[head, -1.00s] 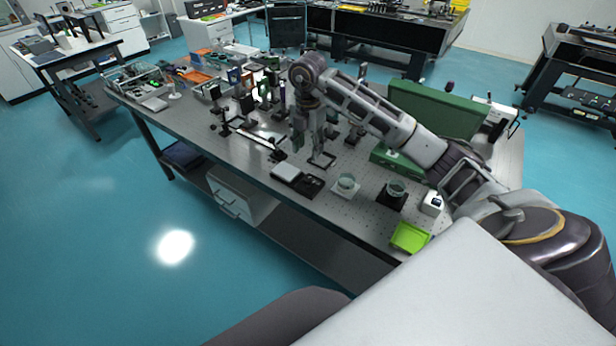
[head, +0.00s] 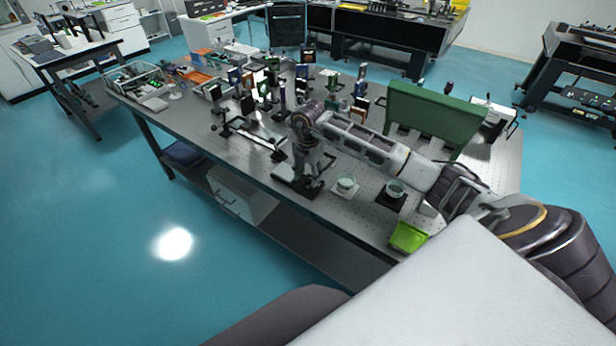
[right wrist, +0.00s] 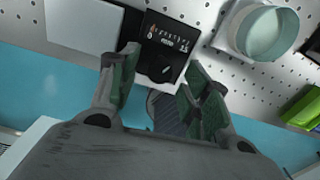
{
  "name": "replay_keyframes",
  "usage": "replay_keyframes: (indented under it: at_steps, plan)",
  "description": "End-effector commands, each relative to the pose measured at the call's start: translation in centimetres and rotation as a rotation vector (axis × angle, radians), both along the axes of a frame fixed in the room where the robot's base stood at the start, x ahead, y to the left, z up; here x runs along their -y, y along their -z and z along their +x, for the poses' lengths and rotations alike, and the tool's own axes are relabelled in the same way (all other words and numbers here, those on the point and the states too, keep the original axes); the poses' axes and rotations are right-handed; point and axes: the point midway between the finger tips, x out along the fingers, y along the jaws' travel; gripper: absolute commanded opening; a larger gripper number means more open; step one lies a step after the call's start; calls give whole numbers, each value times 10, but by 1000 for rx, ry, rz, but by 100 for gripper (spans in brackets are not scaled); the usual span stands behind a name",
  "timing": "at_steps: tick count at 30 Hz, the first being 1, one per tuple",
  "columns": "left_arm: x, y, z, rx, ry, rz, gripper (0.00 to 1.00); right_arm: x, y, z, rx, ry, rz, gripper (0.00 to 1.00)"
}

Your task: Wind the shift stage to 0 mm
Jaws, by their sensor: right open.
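A small black panel (right wrist: 168,46) with white scale marks and small lettering lies on the perforated table top. It carries a round black knob (right wrist: 155,68) with a pale pointer mark. I take this to be the shift stage's control; the reading is too small to make out. My right gripper (right wrist: 161,60) is open, its green-padded fingers on either side of the knob in the picture, with nothing between them. I cannot tell how far above the knob they are. In the head view my right gripper (head: 307,188) hangs over the panel and mostly hides it. My left gripper is not seen.
A flat grey box (right wrist: 85,22) lies left of the panel. A pale round dish on a plate (right wrist: 264,32) stands to its right, with a green tray (head: 408,237) farther right. Several optical mounts stand behind. The table's front edge (head: 262,181) is close.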

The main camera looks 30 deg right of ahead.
Motion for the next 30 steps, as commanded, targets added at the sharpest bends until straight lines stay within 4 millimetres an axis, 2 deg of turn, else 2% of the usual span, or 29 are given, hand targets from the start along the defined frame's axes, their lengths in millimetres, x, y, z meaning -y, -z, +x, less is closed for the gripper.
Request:
replay_keyframes:
  at_steps: [6,17,27,30]
  plan:
    - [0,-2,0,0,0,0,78,0,14,0,0,0,-1,48]
    - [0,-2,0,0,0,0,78,0,16,0,0,0,-1,46]
    - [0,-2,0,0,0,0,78,0,15,0,0,0,-1,3]
    - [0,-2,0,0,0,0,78,0,16,0,0,-2,-1,1]
